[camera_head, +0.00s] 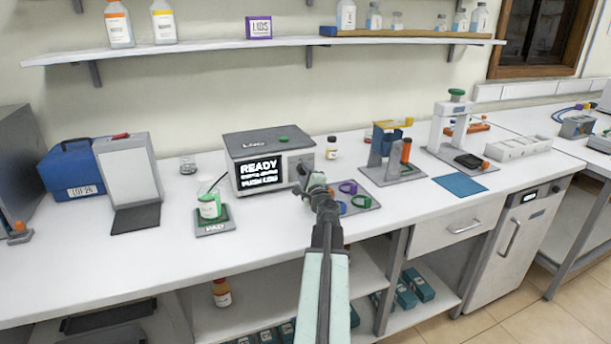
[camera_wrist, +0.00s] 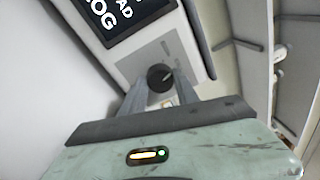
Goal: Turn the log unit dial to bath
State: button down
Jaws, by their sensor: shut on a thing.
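The log unit (camera_head: 240,149) is a grey box with a dark top marked LOG and a green button (camera_head: 283,138) on it. The unit also shows in the wrist view (camera_wrist: 190,38), tilted. Its round black dial (camera_wrist: 159,73) is on the pale front panel there, with a light mark on its face. My gripper (camera_wrist: 160,85) has its two fingers shut on the dial, one on each side. The panel labels are too small to read.
A mat with coloured rings (camera_head: 362,202) lies just right of my gripper.

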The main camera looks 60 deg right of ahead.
jog(key=n+b, duration=0.1)
jog(key=n, duration=0.5)
jog(key=shift+f+t, duration=0.1)
jog(key=shift+t, duration=0.2)
jog(key=shift+n, duration=0.4)
jog(key=shift+s, duration=0.1)
jog(key=c, duration=0.9)
grip_release()
jog(key=v, duration=0.7)
jog(key=shift+s+a, duration=0.2)
jog(key=shift+s, duration=0.1)
